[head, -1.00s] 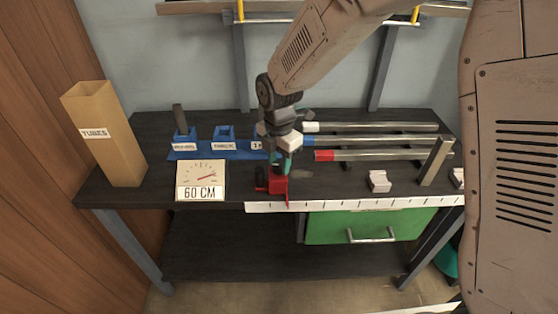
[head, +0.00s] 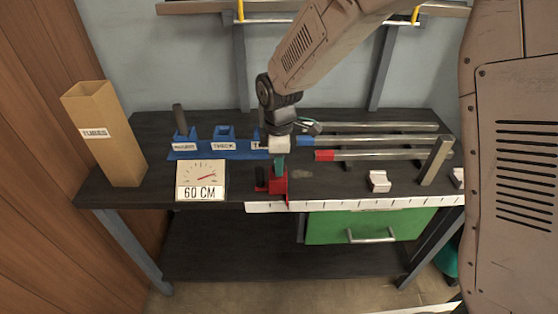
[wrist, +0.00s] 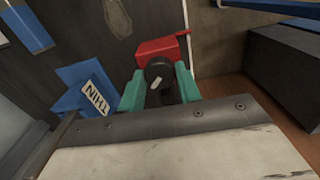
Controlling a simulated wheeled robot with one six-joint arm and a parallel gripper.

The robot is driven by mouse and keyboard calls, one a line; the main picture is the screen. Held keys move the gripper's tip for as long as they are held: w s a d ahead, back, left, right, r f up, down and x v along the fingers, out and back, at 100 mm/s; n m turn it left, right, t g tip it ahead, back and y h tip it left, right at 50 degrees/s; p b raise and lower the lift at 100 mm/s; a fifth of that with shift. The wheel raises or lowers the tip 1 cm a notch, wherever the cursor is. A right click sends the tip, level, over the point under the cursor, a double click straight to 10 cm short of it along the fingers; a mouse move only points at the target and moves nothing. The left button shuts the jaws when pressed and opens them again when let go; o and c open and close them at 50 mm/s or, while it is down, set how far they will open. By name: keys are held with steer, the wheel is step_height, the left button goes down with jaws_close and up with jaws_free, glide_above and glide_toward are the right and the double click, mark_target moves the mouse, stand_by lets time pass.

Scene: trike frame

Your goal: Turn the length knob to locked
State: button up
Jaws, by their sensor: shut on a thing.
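The length knob (wrist: 156,74) is round and black with a pale pointer line, which lies at a slant in the wrist view. It sits at the red stop fixture (wrist: 160,48), which stands at the bench's front edge in the head view (head: 277,188). My gripper (wrist: 159,80) has its teal fingers on either side of the knob and is shut on it. In the head view my gripper (head: 280,167) reaches down onto the fixture and hides the knob. I cannot read any lock marking.
A dial box (head: 201,178) reading 60 CM stands left of the fixture. Behind are blue labelled holders (head: 222,153). Several tubes (head: 385,155) lie to the right. A cardboard TUBES box (head: 112,150) stands at the far left. A white ruler (head: 360,204) runs along the front edge.

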steer(key=m, duration=0.6)
steer(key=shift+m, duration=0.3)
steer(key=m, duration=1.2)
steer(key=shift+m, duration=0.3)
steer(key=m, duration=0.6)
steer(key=shift+m, duration=0.4)
steer(key=o, duration=1)
steer(key=shift+r, duration=0.15)
